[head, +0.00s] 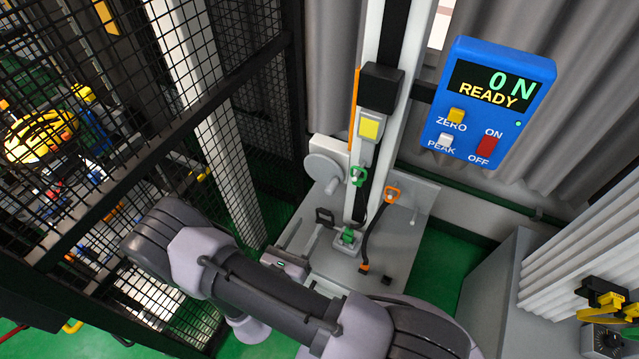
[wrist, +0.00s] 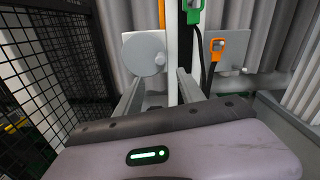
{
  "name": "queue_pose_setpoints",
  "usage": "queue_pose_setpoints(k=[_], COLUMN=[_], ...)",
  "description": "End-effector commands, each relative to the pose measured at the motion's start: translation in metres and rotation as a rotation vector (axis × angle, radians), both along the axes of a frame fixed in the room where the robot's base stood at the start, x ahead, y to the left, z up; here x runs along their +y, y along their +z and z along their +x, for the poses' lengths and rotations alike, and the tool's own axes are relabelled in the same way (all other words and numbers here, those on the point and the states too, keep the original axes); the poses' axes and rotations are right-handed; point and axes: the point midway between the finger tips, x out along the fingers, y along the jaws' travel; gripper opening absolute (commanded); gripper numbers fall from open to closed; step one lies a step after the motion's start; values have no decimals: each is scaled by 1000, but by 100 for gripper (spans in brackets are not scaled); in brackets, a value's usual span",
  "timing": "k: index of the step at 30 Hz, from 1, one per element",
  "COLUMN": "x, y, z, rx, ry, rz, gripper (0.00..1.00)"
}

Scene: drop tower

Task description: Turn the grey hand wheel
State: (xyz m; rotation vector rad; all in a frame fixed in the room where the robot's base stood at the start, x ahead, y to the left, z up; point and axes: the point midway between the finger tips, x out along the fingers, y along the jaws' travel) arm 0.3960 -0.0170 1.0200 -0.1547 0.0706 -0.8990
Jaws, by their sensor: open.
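The grey hand wheel (head: 322,169) is a round disc with a short handle peg, mounted on a pale plate left of the white column in the head view. In the wrist view the wheel (wrist: 141,54) faces me, upper left of centre, with its peg at the lower right of the disc. My gripper (head: 305,231) is below and in front of the wheel in the head view. In the wrist view its two fingers (wrist: 160,84) are spread apart with nothing between them. They point toward the wheel and column and look apart from the wheel.
The white column (head: 371,130) carries a green hook (head: 358,177). An orange hook (head: 391,194) on a dark cable is right of it. A blue display box (head: 484,100) reads "0 N READY". A black mesh fence (head: 240,60) stands close on the left. Grey curtains hang behind.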

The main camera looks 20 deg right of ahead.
Motion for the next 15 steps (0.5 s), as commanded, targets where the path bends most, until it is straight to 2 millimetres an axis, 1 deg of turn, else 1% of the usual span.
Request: queue_pose_setpoints(k=[1,3,9,12,15], x=[-13,-31,-77,-94,-105], y=[0,0,0,0,0], z=[8,21,58,72,81], rx=[0,0,-4,-3,-3], ry=[-9,-10,-7,-6,-4], rz=[0,2,5,4,6], gripper=[46,46,46,46,46])
